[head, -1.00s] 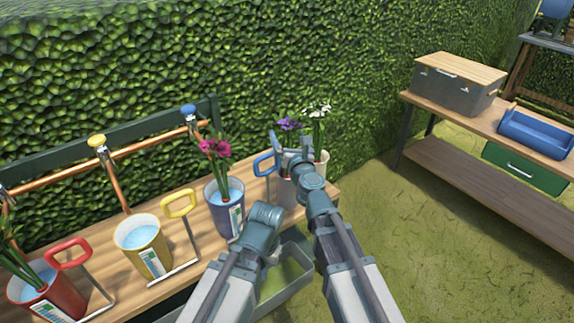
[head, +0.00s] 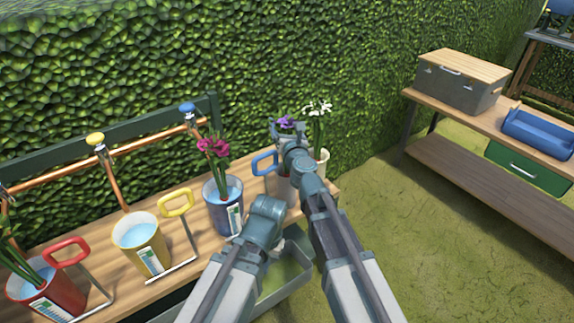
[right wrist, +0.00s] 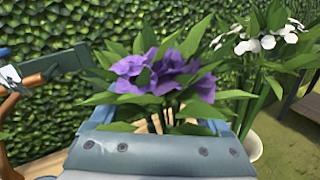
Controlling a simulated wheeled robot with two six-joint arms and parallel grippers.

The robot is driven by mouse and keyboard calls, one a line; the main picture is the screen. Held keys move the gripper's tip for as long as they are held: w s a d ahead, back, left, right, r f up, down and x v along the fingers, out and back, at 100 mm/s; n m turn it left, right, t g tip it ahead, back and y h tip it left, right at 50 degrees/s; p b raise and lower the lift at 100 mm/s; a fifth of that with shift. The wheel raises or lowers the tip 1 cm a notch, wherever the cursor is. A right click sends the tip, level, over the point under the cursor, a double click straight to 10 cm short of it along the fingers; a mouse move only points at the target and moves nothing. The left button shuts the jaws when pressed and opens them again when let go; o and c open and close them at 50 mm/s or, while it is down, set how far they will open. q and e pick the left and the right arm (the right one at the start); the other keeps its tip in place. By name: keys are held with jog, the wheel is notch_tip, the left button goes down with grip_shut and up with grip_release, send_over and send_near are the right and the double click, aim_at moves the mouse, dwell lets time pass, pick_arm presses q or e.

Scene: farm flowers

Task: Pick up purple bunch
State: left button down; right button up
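The purple bunch (head: 286,122) has violet blooms and green leaves and stands at the right end of the bench. In the right wrist view the purple bunch (right wrist: 165,72) fills the middle, its stems showing just beyond the gripper. My right gripper (head: 288,130) is open at the bunch, with its fingers (right wrist: 160,125) apart on either side of the stems. The bunch's container is mostly hidden behind my right arm. My left gripper (head: 268,206) is low in front of the bench; its fingers cannot be made out.
White flowers (head: 318,108) stand in a pale pot just right of the purple bunch. Magenta flowers (head: 215,147) stand in a blue bucket (head: 224,215) to the left. A yellow bucket (head: 140,238) and a red bucket (head: 45,290) are farther left. The hedge (head: 120,70) is close behind.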

grip_shut()
jog(key=shift+r, duration=0.15)
notch_tip(320, 180, up, 18)
jog(key=p, duration=1.8)
notch_tip(320, 180, up, 2)
jog(key=shift+r+p, duration=0.15)
jog(key=shift+p, duration=1.1)
jog(key=shift+s, duration=0.1)
